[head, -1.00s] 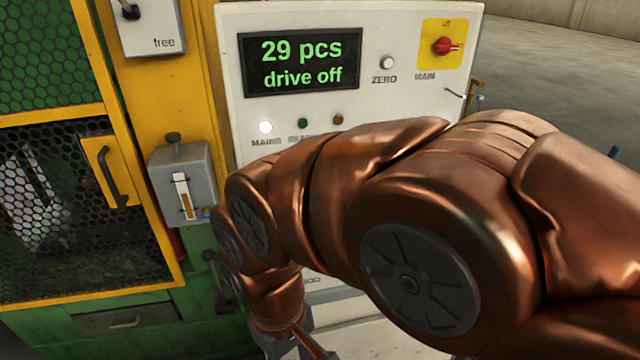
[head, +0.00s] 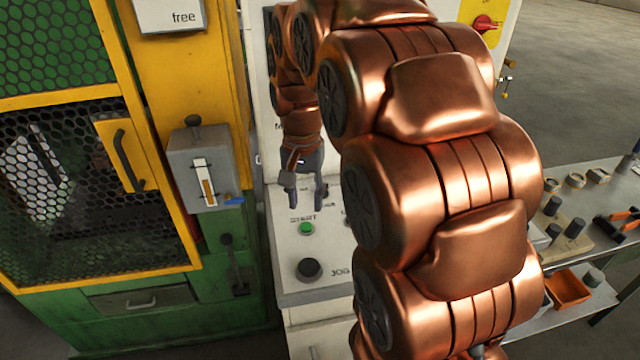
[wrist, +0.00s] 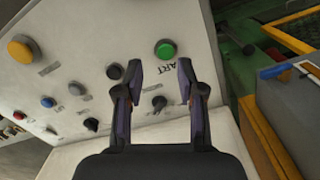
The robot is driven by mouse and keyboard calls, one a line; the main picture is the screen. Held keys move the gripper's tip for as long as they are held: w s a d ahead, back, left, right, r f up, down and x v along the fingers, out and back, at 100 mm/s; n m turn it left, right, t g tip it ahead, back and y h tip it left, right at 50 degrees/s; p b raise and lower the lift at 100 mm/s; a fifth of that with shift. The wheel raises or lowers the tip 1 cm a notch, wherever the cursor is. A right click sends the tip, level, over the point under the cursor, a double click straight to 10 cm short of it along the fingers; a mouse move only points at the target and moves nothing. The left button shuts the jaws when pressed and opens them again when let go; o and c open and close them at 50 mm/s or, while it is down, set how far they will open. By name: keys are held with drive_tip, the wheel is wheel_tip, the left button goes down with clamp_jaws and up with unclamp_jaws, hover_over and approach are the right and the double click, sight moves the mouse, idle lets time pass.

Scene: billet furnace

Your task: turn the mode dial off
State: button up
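My gripper (head: 305,205) is open and empty above the white control panel (head: 285,255), fingers pointing down. In the wrist view my gripper (wrist: 160,82) has a small black dial (wrist: 158,103) between its spread fingers, with a gap on both sides. A second small black dial (wrist: 92,124) sits further left on the panel. Their labels are too small to read, so I cannot tell which is the mode dial. In the head view my gripper and arm hide much of the panel.
A green START button (head: 306,228) and a black JOG knob (head: 308,268) are close to my gripper. A yellow button (wrist: 22,48) and a blue button (wrist: 48,102) stand further along. A grey lever box (head: 205,165) is left of the panel. A bench (head: 600,215) holds loose parts at right.

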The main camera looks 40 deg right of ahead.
drive_tip(key=w+d+m, duration=0.1)
drive_tip(key=w+d, duration=0.2)
drive_tip(key=w+d+m, duration=0.2)
drive_tip(key=d, duration=0.1)
drive_tip(key=w+d+m, duration=0.1)
drive_tip(key=w+d, duration=0.2)
drive_tip(key=shift+w+d+f+m+t, duration=0.1)
drive_tip(key=shift+w+d+m+t, duration=0.2)
drive_tip(key=shift+w+d, duration=0.1)
drive_tip(key=shift+f+p, duration=1.25)
drive_tip(key=shift+f, duration=2.55)
drive_tip(key=shift+c, duration=0.2)
clamp_jaws()
